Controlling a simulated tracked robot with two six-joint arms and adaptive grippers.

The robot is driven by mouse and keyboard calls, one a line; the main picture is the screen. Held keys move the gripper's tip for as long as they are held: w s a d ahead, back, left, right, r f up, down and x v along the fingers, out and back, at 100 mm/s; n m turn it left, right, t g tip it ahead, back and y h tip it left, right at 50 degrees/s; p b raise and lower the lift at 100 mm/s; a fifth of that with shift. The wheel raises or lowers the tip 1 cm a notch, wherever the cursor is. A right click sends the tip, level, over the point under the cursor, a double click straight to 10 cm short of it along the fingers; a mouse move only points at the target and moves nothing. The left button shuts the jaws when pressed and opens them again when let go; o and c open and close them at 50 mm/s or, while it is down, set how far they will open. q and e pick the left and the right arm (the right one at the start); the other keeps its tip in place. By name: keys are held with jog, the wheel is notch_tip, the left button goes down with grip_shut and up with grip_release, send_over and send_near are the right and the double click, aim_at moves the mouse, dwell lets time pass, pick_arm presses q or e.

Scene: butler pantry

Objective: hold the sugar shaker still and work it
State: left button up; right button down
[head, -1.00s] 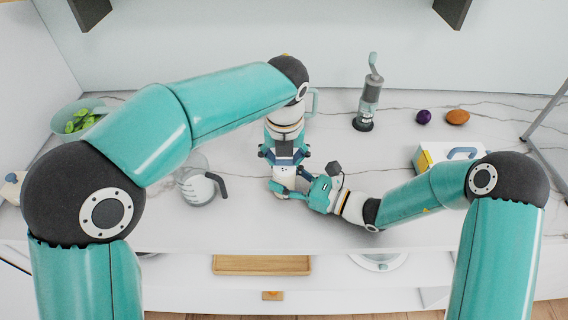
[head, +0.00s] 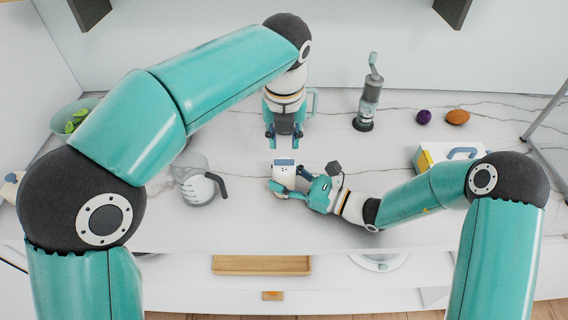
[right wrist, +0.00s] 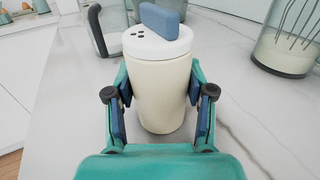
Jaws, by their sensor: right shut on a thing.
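The sugar shaker (head: 283,177) stands on the marble counter near its front middle. In the right wrist view the shaker (right wrist: 160,90) has a cream body and a white lid with small dark holes and a raised blue tab (right wrist: 163,19). My right gripper (head: 279,188) is shut on the shaker's body from the right; its blue finger pads (right wrist: 160,115) flank the body in the wrist view. My left gripper (head: 284,146) points down above and behind the shaker. Its fingers are apart with nothing between them, clear of the lid.
A glass jug (head: 196,183) with a dark handle stands left of the shaker. A grey hand grinder (head: 367,95), a purple onion (head: 424,117), a brown onion (head: 457,117) and a yellow and white box (head: 440,154) are to the right. A green bowl (head: 72,117) sits far left.

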dwell(0.3)
pick_arm(q)
jog(key=shift+s+a+n, duration=0.3)
jog(key=shift+s+n, duration=0.1)
jog(key=shift+n, duration=0.7)
notch_tip(320, 180, up, 4)
jog(key=a+n+g, duration=0.1)
jog(key=a+n, duration=0.1)
jog(key=n, duration=0.4)
notch_tip(320, 180, up, 4)
jog(key=n+g, duration=0.1)
jog(key=n, duration=0.9)
send_over(284, 160)
jog(key=s+a, duration=0.1)
jog(key=a, duration=0.1)
jog(key=shift+w+d+f, duration=0.2)
jog(key=shift+d+f, duration=0.15)
jog(key=shift+f, duration=2)
jog(key=shift+w+d+f, duration=0.15)
jog(key=shift+d+f, duration=0.15)
jog(key=shift+f, duration=2.1)
jog(key=shift+w+d+f, duration=0.2)
jog(key=shift+d+f, duration=0.15)
jog(key=shift+f, duration=2)
jog(key=shift+c, duration=0.2)
grip_shut()
